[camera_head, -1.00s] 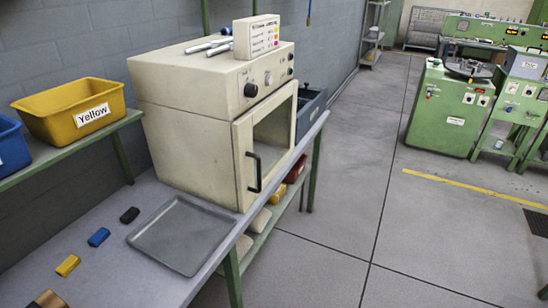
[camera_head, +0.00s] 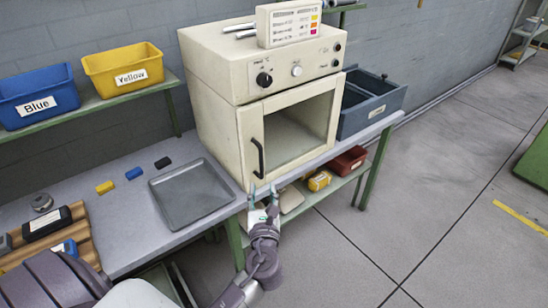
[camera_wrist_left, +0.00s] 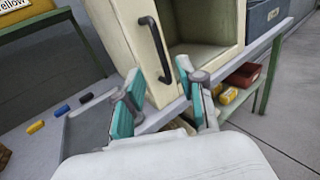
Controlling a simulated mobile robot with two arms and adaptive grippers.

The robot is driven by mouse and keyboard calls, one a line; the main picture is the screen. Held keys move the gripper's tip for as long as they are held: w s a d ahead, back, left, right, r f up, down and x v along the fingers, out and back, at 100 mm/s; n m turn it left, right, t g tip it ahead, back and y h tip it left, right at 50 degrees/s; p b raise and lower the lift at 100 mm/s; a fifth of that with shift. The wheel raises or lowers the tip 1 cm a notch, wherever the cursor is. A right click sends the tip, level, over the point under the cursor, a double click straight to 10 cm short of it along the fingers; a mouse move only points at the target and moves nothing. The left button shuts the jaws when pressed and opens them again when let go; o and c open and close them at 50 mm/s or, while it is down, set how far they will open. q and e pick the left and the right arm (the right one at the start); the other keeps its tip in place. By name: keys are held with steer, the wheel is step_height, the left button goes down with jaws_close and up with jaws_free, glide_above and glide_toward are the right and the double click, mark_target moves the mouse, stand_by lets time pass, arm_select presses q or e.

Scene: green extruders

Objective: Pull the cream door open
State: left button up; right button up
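The cream oven stands on the workbench, and its cream door (camera_head: 243,150) with a glass window is closed. A black bar handle (camera_head: 257,158) runs upright on the door's left side. In the left wrist view the handle (camera_wrist_left: 156,48) shows just ahead and above the fingers. My left gripper (camera_head: 263,190) is open and empty, just below the handle and in front of the bench edge. In the wrist view its teal finger pads (camera_wrist_left: 157,92) are apart with nothing between them. My right gripper is not in view.
A grey tray (camera_head: 191,193) lies left of the oven, with small black, blue and yellow blocks beyond it. Blue (camera_head: 36,97) and yellow (camera_head: 124,70) bins stand on a shelf. A dark blue box (camera_head: 369,105) is right of the oven. Floor in front is clear.

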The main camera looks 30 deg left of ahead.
arm_select(q)
steer(key=p, duration=0.1)
glide_toward(261, 161)
steer(key=x, duration=1)
steer(key=shift+w+a+p, duration=0.2)
steer(key=shift+w+p, duration=0.1)
steer(key=shift+p, duration=0.05)
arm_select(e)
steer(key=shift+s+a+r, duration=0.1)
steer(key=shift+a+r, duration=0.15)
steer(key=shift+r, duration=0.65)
arm_select(q)
jaws_close()
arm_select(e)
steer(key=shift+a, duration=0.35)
